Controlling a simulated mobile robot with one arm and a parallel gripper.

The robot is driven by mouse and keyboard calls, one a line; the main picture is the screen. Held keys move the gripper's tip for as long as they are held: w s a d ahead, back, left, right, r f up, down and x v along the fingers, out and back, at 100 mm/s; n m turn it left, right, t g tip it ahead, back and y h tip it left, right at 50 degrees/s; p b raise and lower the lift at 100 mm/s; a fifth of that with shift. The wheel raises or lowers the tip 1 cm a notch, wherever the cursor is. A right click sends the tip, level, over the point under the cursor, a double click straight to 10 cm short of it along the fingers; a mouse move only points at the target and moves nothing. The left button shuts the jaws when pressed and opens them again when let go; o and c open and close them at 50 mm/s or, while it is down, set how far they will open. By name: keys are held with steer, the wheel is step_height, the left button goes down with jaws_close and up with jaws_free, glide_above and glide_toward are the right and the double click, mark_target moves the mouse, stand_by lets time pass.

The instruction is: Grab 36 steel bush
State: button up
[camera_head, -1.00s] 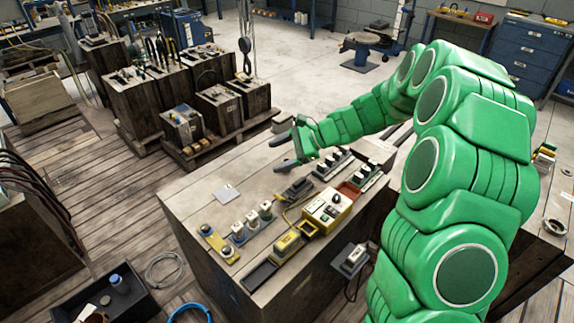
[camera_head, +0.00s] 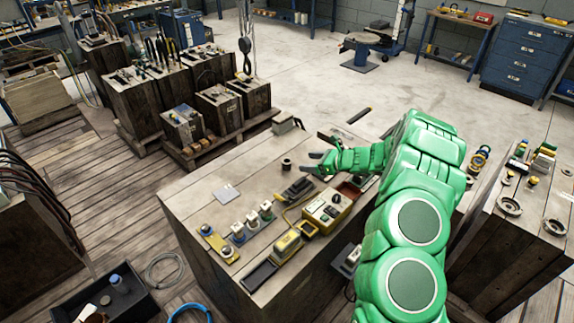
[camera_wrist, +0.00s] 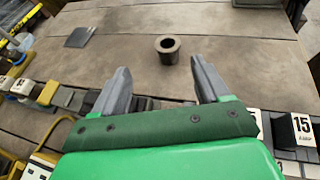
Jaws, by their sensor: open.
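A small dark steel bush (camera_wrist: 168,47) stands upright on the tabletop in the wrist view, its round hole facing up. It also shows in the head view (camera_head: 287,164) as a small dark cylinder. My gripper (camera_wrist: 160,80) is open and empty, its two grey fingers pointing toward the bush. I cannot read any number on the bush.
The wooden table (camera_head: 200,200) is clear around the bush, with a flat grey plate (camera_head: 227,194) to its left. A yellow box (camera_head: 327,207), a dark block (camera_head: 298,189) and small numbered blocks (camera_wrist: 303,126) stand nearer the front.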

mark_target(284, 160)
steer(key=shift+w+d+f, duration=0.15)
steer(key=shift+d+f, duration=0.05)
steer(key=shift+f, duration=0.2)
steer(key=shift+w+a+f, duration=0.1)
steer(key=shift+w+f, duration=0.05)
steer(key=x, duration=0.4)
steer(key=shift+w+a+f, duration=0.15)
steer(key=shift+a, duration=0.2)
steer(key=shift+w+r+x, duration=0.1)
steer(key=shift+w+x, duration=0.05)
steer(key=shift+x, duration=1.55)
steer(key=shift+w+r+x, duration=0.15)
steer(key=shift+x, duration=1.5)
steer(key=shift+d, duration=0.1)
steer(key=c, duration=1.2)
steer(key=shift+c, duration=0.3)
